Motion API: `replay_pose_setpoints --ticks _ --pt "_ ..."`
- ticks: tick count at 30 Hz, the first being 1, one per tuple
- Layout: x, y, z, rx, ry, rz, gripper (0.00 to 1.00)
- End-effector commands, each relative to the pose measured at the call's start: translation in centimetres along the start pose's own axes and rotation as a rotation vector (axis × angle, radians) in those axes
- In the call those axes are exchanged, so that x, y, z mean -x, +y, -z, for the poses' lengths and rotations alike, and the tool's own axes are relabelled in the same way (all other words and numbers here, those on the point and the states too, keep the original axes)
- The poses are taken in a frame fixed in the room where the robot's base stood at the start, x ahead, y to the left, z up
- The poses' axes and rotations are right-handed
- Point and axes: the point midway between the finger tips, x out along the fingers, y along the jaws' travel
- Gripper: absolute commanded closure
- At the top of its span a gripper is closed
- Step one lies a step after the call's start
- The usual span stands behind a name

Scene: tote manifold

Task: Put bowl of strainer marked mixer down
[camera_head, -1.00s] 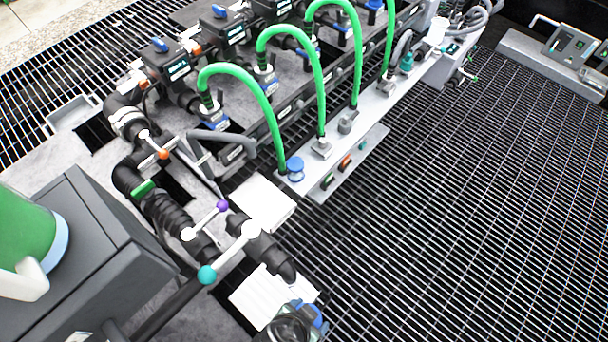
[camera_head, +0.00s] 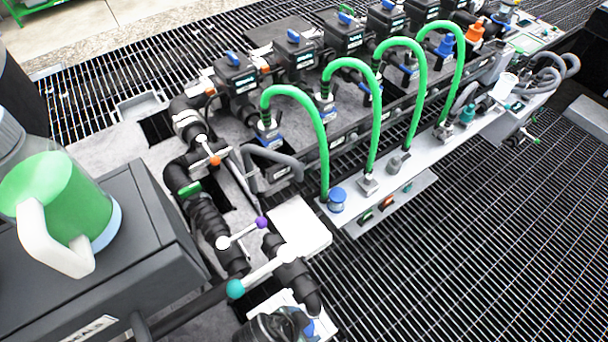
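A dark, rounded, cup-like thing (camera_head: 268,328) shows at the bottom edge, cut off by the frame. Blue and grey parts touch or overlap its right side. It may be the strainer bowl, but no mixer marking can be read on it. My gripper cannot be made out clearly; the blue and grey parts may belong to it, and no finger opening shows. The black pipework (camera_head: 212,222) lies just above, its open-looking downturned end (camera_head: 308,300) close to the cup-like thing in the picture.
A green jug (camera_head: 75,205) with a white handle stands on a dark box (camera_head: 110,270) at left. Green hoses (camera_head: 320,130) arch from the valve manifold to a grey rail (camera_head: 350,215). A white plate (camera_head: 298,228) lies by the pipework. Open grating (camera_head: 460,240) fills the right.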

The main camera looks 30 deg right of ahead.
Motion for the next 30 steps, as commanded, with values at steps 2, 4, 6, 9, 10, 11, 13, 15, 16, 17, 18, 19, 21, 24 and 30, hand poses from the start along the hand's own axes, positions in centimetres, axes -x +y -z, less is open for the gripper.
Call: replay_pose_setpoints --ticks 2,4,6,9,10,11,13,15,16,17,18,19,21,24,30 --pt "-0.1 0.0 0.0 0.000 0.000 0.000 0.86" --pt "-0.3 0.0 -0.1 0.000 0.000 0.000 0.86" --pt "-0.2 0.0 -0.1 0.000 0.000 0.000 0.12" --pt "-0.2 0.0 -0.1 0.000 0.000 0.000 0.00" --pt "-0.2 0.0 -0.1 0.000 0.000 0.000 0.00" --pt "-0.2 0.0 -0.1 0.000 0.000 0.000 0.00" --pt "-0.2 0.0 -0.1 0.000 0.000 0.000 0.00" --pt "-0.1 0.0 0.0 0.000 0.000 0.000 0.00" --pt "0.0 0.0 0.0 0.000 0.000 0.000 0.00" --pt "0.2 0.0 0.1 0.000 0.000 0.000 0.00" --pt "0.4 0.0 0.0 0.000 0.000 0.000 0.00" --pt "0.7 0.0 0.0 0.000 0.000 0.001 0.00" --pt "1.8 0.0 0.1 0.000 0.000 0.002 0.00" --pt "3.9 -0.1 0.1 0.000 0.000 0.004 0.00" --pt "8.2 -0.1 0.1 0.000 0.001 0.003 0.00"
